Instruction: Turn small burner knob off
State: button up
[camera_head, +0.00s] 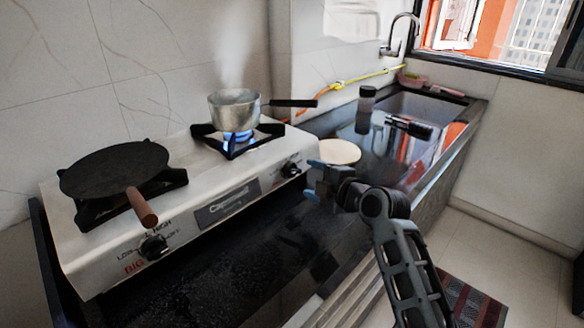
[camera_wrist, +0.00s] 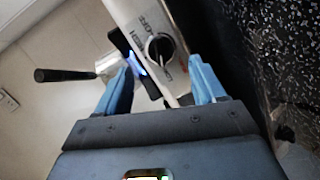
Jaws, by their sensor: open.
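The small burner knob (camera_head: 291,169) is a dark knob on the front right of the white stove (camera_head: 80,245). The burner behind it shows a blue flame (camera_head: 238,138) under a steaming metal pot (camera_head: 234,108) with a dark handle. My gripper (camera_head: 315,183) is just right of the knob, its blue fingers apart and empty. In the wrist view the knob (camera_wrist: 160,47) lies ahead, between the lines of the two open fingers (camera_wrist: 163,82), with no contact visible. The pot and flame also show there, to the left.
A second knob (camera_head: 153,246) is on the stove's left front, below a dark flat pan (camera_head: 115,168) with a wooden handle. A pale round disc (camera_head: 338,152) lies on the dark counter right of the stove. A black-capped jar (camera_head: 366,95) stands farther back, near the sink.

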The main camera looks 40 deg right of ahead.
aim_at(298, 173)
jog(key=shift+p+x, duration=0.5)
jog(key=shift+x, duration=3.1)
jog(key=shift+c, duration=0.3)
jog(key=shift+f, duration=0.1)
jog(key=c, duration=1)
jog(key=shift+o, duration=0.2)
